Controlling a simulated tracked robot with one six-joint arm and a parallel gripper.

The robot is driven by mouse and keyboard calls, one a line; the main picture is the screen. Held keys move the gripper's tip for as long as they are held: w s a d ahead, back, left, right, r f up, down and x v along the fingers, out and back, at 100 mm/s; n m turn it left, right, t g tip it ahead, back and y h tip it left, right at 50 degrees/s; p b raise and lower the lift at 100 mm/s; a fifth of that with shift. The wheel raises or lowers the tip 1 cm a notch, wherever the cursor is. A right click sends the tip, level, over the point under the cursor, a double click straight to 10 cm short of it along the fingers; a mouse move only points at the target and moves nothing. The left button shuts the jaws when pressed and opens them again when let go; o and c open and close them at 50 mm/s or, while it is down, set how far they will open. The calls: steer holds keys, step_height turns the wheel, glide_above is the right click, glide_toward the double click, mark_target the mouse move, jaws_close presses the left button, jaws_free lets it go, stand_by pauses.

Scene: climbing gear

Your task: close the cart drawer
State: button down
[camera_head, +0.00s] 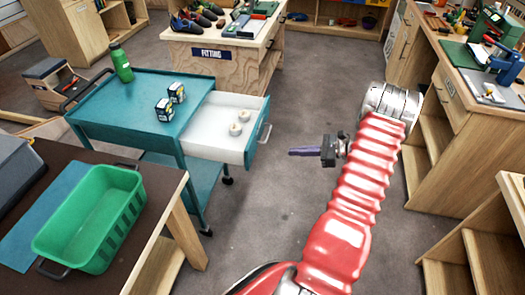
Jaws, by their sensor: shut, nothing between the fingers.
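The teal cart (125,100) stands left of centre on wheels. Its drawer (230,125) is pulled out toward the right, with a white interior, a teal front and a grey handle (264,134). Two small white round items (239,122) lie in the drawer. My gripper (292,152) is at the end of my red arm, to the right of the drawer front, pointing left. Its fingers look shut and empty. There is a gap in the picture between the fingertips and the handle, and no contact shows.
A green bottle (120,63) and two small boxes (170,102) stand on the cart top. A green basket (92,218) sits on a dark table at lower left. A workbench (228,58) stands behind, another (455,100) at right. Grey floor (310,90) is clear between them.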

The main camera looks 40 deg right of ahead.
steer(key=shift+w+a, duration=0.1)
glide_toward(253, 151)
steer(key=x, duration=0.4)
steer(key=shift+w+a+f, duration=0.2)
steer(key=shift+a+f, duration=0.05)
steer(key=shift+w+a, duration=0.4)
steer(key=shift+w, duration=0.2)
